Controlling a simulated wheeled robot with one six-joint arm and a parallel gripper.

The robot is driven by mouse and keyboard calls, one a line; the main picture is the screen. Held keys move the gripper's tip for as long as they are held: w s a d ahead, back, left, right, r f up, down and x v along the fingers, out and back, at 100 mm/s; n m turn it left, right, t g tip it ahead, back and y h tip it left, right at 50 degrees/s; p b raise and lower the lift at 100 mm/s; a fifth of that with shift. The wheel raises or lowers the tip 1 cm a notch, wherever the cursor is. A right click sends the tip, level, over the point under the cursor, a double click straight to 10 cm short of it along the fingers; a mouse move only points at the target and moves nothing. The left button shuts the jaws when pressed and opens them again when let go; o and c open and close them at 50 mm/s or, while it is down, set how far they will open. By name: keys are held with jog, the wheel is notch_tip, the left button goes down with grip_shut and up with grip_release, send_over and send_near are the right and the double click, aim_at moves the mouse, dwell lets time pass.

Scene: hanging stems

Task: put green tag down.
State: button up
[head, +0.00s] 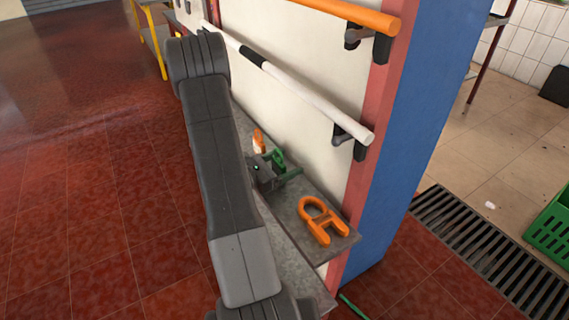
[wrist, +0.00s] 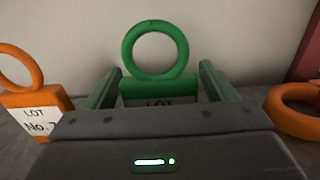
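The green tag (wrist: 157,88) has a ring on top and a white label reading "LOT". In the wrist view it is upright between the two fingers of my gripper (wrist: 160,84), its sides very close to them. I cannot tell whether the fingers press on it. The gripper body hides its lower part, so contact with the shelf is unclear. In the head view my gripper (head: 284,170) is low over the grey shelf (head: 344,232), and the green tag (head: 279,158) shows partly behind it.
A white rail (head: 310,95) runs above along the wall.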

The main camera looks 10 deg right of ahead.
jog(key=shift+r, duration=0.15)
jog(key=shift+r+p, duration=0.6)
jog(key=shift+p, duration=0.2)
jog(key=b+v, duration=0.1)
jog(key=v, duration=1.1)
jog(key=shift+b, duration=0.4)
jog(key=shift+f, duration=0.15)
